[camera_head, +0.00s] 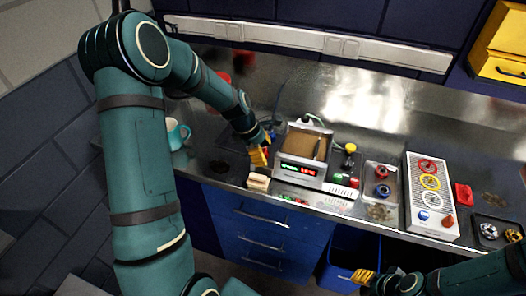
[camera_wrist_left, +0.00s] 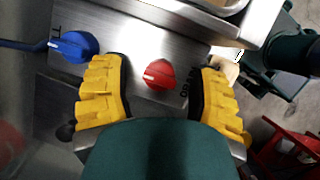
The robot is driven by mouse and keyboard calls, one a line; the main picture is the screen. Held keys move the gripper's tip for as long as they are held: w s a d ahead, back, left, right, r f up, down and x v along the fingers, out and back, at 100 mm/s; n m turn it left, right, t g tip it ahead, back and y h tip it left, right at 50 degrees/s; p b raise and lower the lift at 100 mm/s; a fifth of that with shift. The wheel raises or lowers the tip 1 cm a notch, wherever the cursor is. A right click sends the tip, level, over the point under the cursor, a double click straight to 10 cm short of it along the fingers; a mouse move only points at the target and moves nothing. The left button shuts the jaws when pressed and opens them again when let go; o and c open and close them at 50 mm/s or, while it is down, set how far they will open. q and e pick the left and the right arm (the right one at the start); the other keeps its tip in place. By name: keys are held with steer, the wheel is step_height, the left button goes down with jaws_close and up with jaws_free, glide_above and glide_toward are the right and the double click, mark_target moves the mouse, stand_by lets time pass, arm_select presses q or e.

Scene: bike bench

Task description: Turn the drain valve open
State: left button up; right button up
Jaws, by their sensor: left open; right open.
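The drain valve is a red knob (camera_wrist_left: 158,74) with a pale pointer line, on a metal plate with partly hidden lettering beside it. My left gripper (camera_wrist_left: 163,68) is open, its yellow fingers on either side of the red knob; I cannot tell whether they touch it. A blue knob (camera_wrist_left: 72,46) sits left of the fingers on the same plate. In the head view my left gripper (camera_head: 260,153) is at the left side of the bench device (camera_head: 305,165), and I cannot make out the red knob there. My right gripper (camera_head: 374,279) is open and empty, low in front of the bench.
A tan block (camera_head: 258,182) lies just below my left gripper. A teal mug (camera_head: 177,134) stands further left. A tray with red and blue parts (camera_head: 381,182) and a white panel with rings (camera_head: 431,192) stand to the right. The back of the bench is mostly clear.

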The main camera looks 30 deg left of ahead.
arm_select(q)
jaws_close()
steer(key=shift+m, duration=0.3)
steer(key=m+g+p, duration=0.1)
steer(key=m, duration=0.2)
steer(key=m+g+p, duration=0.1)
steer(key=m, duration=0.2)
steer(key=shift+w+m+g+h, duration=0.1)
steer(key=shift+m+g+h, duration=0.2)
steer(key=shift+g, duration=0.1)
steer(key=m+g, duration=0.1)
steer(key=m, duration=0.2)
steer(key=shift+m+g+y+p, duration=0.3)
steer(key=shift+m+g+y, duration=0.3)
steer(key=shift+m, duration=1.1)
